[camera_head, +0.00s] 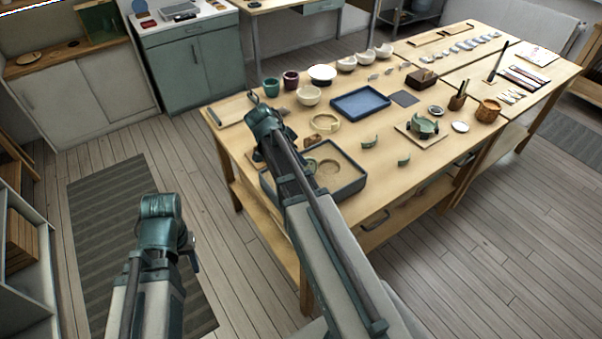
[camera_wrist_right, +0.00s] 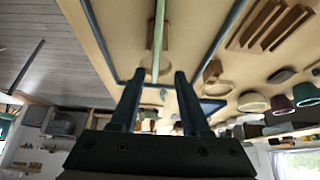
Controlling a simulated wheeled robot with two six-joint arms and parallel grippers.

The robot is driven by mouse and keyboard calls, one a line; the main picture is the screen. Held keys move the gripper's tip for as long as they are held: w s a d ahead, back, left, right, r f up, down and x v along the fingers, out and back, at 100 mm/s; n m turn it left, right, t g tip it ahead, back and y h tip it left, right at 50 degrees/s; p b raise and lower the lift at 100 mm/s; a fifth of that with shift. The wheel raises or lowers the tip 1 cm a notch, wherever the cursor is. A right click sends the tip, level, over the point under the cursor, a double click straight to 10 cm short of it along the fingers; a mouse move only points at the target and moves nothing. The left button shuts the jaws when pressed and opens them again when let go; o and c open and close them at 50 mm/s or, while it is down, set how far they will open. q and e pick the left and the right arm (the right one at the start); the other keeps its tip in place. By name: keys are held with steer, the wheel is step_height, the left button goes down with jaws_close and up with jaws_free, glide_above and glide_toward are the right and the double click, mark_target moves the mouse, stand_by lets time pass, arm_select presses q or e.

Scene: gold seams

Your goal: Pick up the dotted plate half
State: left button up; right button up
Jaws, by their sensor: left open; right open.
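I cannot pick out dots on any piece, so I cannot tell which is the dotted plate half. Small green curved pieces (camera_head: 370,141) lie on the table, one more (camera_head: 403,161) nearer its front edge. A grey-rimmed tray (camera_head: 350,187) holds a round sandy form, partly hidden by my right arm. My right gripper (camera_head: 254,98) is above the table's left end; in the right wrist view its fingers (camera_wrist_right: 158,85) are apart, with a thin pale green strip (camera_wrist_right: 158,40) beyond them. My left gripper (camera_head: 191,258) hangs over the floor, left of the table, its fingers barely visible.
The wooden table (camera_head: 390,185) carries a blue tray (camera_head: 360,103), a cream ring-shaped dish (camera_head: 325,123), cups and bowls (camera_head: 308,95), and a board with green pieces (camera_head: 422,126). A striped mat (camera_head: 110,210) lies on the floor at left. Cabinets (camera_head: 85,90) stand behind.

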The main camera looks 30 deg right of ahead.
steer(key=shift+s+a+b+x, duration=0.1)
steer(key=shift+s+b+x, duration=0.1)
steer(key=shift+b+x, duration=0.9)
steer(key=shift+s+a+b+x, duration=0.1)
steer(key=shift+s+b+x, duration=0.05)
steer(key=shift+b+x, duration=0.9)
steer(key=shift+d+f, duration=0.35)
steer(key=shift+f, duration=0.15)
steer(key=shift+r, duration=0.1)
jaws_close()
